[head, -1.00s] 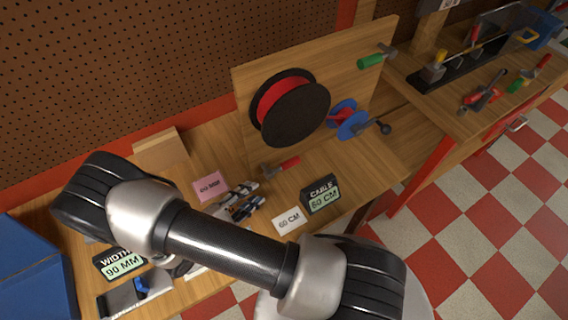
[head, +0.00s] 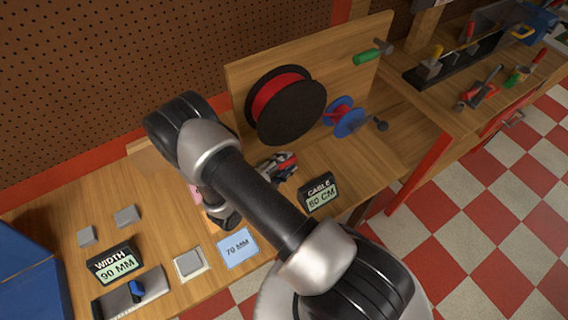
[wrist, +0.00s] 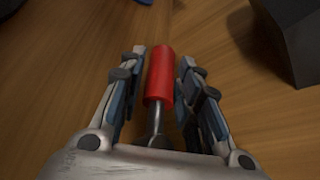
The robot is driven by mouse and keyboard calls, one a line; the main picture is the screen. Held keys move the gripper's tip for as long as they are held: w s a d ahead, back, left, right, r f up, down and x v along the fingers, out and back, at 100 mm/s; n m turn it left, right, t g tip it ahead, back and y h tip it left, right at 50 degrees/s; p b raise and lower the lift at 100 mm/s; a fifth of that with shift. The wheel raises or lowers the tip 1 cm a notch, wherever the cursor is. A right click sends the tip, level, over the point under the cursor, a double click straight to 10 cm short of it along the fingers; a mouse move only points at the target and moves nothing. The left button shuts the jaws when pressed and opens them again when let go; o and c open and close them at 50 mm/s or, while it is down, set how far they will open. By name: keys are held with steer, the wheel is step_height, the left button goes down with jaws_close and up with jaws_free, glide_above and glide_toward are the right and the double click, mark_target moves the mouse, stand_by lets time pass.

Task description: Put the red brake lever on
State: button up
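The red brake lever (wrist: 160,75) lies between my gripper's two fingers in the wrist view, its red handle pointing away and its metal rod running back toward the palm. My gripper (wrist: 160,68) is open around the handle, with a narrow gap on each side. In the head view my gripper (head: 272,166) is low over the bench in front of the upright board (head: 240,85), and a bit of the red lever (head: 288,162) shows beside it. The board carries a black reel with a red core (head: 286,105), a blue spool (head: 348,122) and a green-handled lever (head: 368,56).
The dark cable display (head: 319,194) reading 60 CM stands close right of my gripper. The width display (head: 113,264) reading 90 MM, a blue 70 MM card (head: 237,248) and small grey blocks (head: 127,215) lie left and front. A second bench (head: 425,95) stands right.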

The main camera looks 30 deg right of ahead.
steer(key=shift+d, duration=0.1)
steer(key=shift+c, duration=0.3)
jaws_close()
